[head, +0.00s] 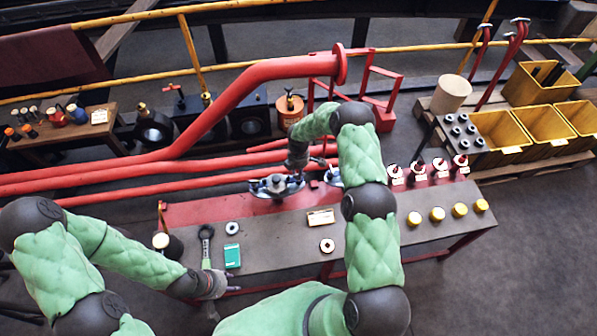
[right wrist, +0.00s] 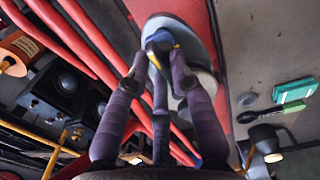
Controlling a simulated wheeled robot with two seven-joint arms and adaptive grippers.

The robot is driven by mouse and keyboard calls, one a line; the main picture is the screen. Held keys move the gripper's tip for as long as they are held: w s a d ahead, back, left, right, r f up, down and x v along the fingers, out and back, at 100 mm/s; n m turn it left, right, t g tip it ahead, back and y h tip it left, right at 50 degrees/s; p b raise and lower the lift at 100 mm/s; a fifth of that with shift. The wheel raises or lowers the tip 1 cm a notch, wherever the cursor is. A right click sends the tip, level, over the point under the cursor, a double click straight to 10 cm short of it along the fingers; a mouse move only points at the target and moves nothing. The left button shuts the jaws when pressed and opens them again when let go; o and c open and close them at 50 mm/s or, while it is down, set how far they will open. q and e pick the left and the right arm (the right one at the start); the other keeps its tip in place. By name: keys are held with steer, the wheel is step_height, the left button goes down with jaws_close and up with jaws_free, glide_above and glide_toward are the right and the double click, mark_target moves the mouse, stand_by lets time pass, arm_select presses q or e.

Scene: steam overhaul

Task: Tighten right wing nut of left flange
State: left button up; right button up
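The left flange (head: 275,187) is a grey oval plate with blue wing nuts, at the back edge of the workbench. Its left wing nut (head: 254,184) shows beside the central pipe stub. My right gripper (head: 299,163) points down over the flange's right end and partly hides the nut there. In the right wrist view my right gripper's dark fingers (right wrist: 159,70) reach to a blue wing nut (right wrist: 161,38) on a grey plate (right wrist: 203,82). Whether they press on the nut is unclear. My left gripper (head: 226,289) is low by the bench's front edge, its fingers hard to make out.
A second flange (head: 333,177) sits close to the right, partly behind my right arm. Red-handled valves and yellow caps stand at the right. Red pipes (head: 130,175) run behind.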

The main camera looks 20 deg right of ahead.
jaws_close()
steer(key=m+b, duration=0.2)
steer(key=m, duration=0.1)
steer(key=shift+f+b, duration=0.1)
steer(key=shift+b, duration=0.3)
steer(key=m+b, duration=0.3)
steer(key=m, duration=0.2)
steer(key=shift+d+m, duration=0.15)
steer(key=shift+m, duration=0.25)
steer(key=m+b, duration=0.2)
steer(key=m, duration=0.3)
steer(key=shift+s+b, duration=0.1)
steer(key=shift+b, duration=0.25)
steer(key=m+b, duration=0.1)
steer(key=m, duration=0.4)
steer(key=shift+b, duration=0.35)
steer(key=shift+m, duration=0.4)
